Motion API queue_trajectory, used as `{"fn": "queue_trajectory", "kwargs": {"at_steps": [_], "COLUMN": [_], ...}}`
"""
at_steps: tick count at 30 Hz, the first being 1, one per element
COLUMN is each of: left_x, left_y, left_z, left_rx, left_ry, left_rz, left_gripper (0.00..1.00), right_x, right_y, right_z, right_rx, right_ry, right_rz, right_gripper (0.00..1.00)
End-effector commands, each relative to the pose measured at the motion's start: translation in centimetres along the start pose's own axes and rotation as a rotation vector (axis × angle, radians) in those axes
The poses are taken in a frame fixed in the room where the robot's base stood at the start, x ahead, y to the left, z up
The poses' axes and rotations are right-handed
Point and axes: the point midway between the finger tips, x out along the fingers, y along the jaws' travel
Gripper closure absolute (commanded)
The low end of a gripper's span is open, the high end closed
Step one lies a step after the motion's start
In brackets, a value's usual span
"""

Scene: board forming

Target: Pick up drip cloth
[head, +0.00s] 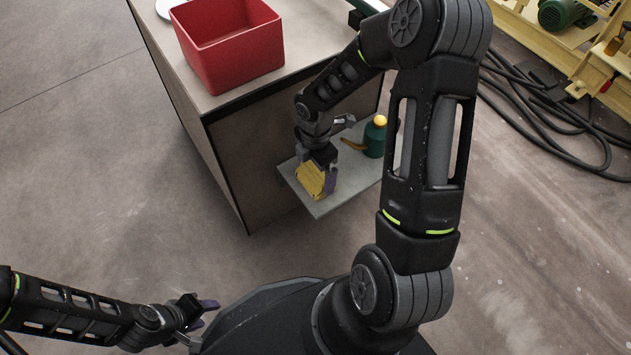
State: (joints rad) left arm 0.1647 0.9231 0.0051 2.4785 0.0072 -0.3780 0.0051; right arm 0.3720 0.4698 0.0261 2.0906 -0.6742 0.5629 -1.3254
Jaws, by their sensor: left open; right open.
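The drip cloth appears as a yellow folded piece (309,181) on a grey shelf (318,208) at the side of the cabinet. My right gripper (322,176) points down at the cloth and is open. One dark purple finger shows along the cloth's right side; the other finger is not clearly visible. I cannot tell whether the fingers touch the cloth. My wrist hides the cloth's far end. My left gripper (208,318) is open and empty at the lower left, away from the shelf.
A green can with a yellow top (375,136) stands on the shelf, right of the cloth and close to my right arm. A red bin (228,50) sits on the cabinet top (200,93). Black cables (545,115) lie on the floor at right. The left floor is clear.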

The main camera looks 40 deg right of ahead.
Motion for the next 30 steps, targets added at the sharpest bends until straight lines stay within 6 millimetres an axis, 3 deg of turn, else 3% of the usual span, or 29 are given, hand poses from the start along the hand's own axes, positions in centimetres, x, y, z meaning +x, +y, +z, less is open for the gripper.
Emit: {"fn": "queue_trajectory", "kwargs": {"at_steps": [3,21,30], "left_x": [0.60,0.48,0.49], "left_y": [-0.17,-0.12,-0.12], "left_z": [-0.07,-0.07,-0.06], "left_rx": [0.000,0.000,0.000], "left_ry": [0.003,0.003,0.002], "left_rz": [0.000,0.000,0.000], "left_gripper": [0.55,0.55,0.55], "right_x": [1.04,0.95,0.95], "right_y": [0.04,0.04,0.04], "right_z": [0.01,0.01,0.01], "right_rx": [0.000,0.000,0.000], "right_ry": [-0.001,-0.001,-0.001], "right_rz": [0.001,0.001,0.001], "right_gripper": [0.00,0.00,0.25]}}
